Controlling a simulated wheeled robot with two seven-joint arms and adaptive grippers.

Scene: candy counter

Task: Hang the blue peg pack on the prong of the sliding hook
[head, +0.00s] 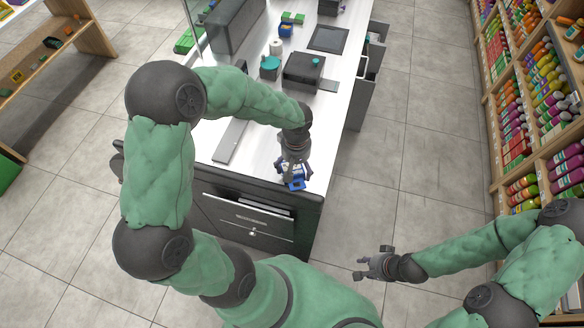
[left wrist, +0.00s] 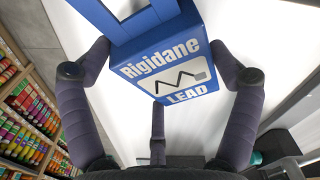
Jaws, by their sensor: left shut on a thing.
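The blue peg pack (head: 296,185), lettered "Rigidane LEAD", is between the fingers of my left gripper (head: 291,167) at the near end of the white counter. In the left wrist view the pack (left wrist: 165,70) fills the upper middle, its open hanging loop toward the top left. My left gripper (left wrist: 158,75) is shut on it. I cannot tell whether the pack touches the counter. My right gripper (head: 366,263) is open and empty over the floor at the lower right. I cannot make out the sliding hook or its prong in either view.
The white counter (head: 262,150) carries a flat grey bar (head: 230,140), a dark box-shaped device (head: 303,70), a teal-topped round container (head: 270,67) and a small blue bin (head: 285,30). Bottle shelves (head: 525,100) line the right side. The tiled aisle between is clear.

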